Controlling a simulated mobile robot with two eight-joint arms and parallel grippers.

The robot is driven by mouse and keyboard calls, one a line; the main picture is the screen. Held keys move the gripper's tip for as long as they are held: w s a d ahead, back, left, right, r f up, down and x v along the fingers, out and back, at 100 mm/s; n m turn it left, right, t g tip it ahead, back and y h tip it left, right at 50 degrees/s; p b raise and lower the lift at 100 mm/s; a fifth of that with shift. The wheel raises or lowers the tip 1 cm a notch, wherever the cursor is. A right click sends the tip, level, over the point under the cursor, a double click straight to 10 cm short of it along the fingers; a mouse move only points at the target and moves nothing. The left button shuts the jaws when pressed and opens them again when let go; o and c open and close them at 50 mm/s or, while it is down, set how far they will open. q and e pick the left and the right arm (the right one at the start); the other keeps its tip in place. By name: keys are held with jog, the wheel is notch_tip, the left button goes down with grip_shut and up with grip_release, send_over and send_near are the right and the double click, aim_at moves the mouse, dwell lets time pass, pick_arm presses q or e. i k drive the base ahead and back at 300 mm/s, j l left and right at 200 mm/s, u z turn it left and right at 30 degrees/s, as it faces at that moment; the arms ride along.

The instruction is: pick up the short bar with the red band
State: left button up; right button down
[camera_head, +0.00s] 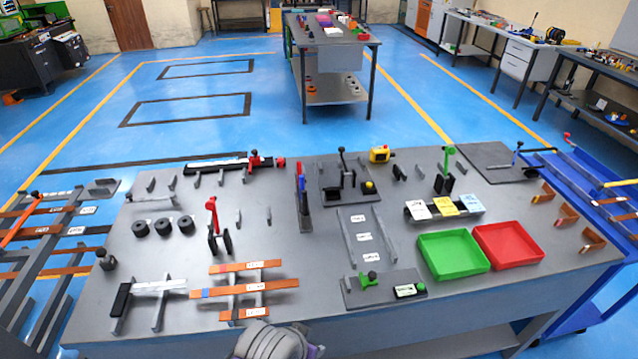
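Several flat copper bars lie across a stand at the front left of the grey bench. The upper bar (243,267) and the lower bar (242,314) are shorter than the middle bar (262,287), which has a blue band near its left end. All carry white labels. Neither gripper's fingers show; a grey rounded part of my own body is at the bottom edge, just below the lower bar.
A red-handled tool (213,218) stands upright behind the bars, and black round pieces (163,227) sit to its left. A green tray (453,254) and a red tray (508,245) are at the right. More bars lie on the left rack (62,222). Bare bench lies right of the bars.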

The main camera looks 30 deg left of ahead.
aim_at(222, 268)
jog(key=u, duration=1.65)
jog(key=z, duration=1.35)
jog(key=j+z, duration=0.1)
jog(key=j, duration=0.25)
jog(key=i+j, duration=0.15)
jog(key=j, duration=0.15)
jog(key=z, duration=0.05)
